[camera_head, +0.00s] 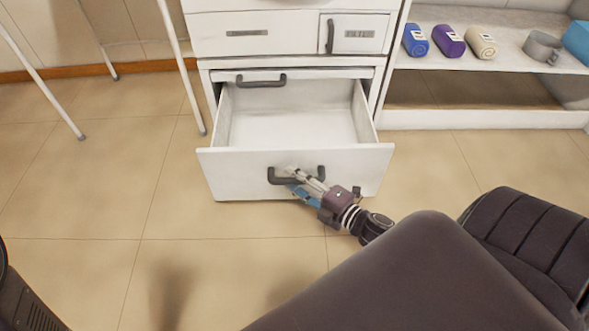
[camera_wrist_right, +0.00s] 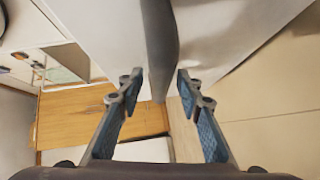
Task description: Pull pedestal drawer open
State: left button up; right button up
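The white pedestal's lower drawer (camera_head: 295,165) is pulled well out in the head view, and its inside is empty. A dark handle (camera_head: 272,176) is on its front panel. My right gripper (camera_head: 294,179) is at this handle, its fingers reaching in from the lower right. In the right wrist view the dark handle bar (camera_wrist_right: 160,45) runs between the fingertips of the right gripper (camera_wrist_right: 159,84). The fingers stand apart, with a visible gap on each side of the bar. My left gripper is not in view.
Another dark handle (camera_head: 261,80) sits above the open drawer. A white shelf (camera_head: 510,62) at the right holds rolled towels (camera_head: 449,41) and a grey mug (camera_head: 542,46). Thin white legs (camera_head: 183,65) stand at the left. The tiled floor (camera_head: 100,190) in front is clear.

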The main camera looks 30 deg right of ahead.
jog(key=shift+s, duration=0.1)
jog(key=v, duration=1.2)
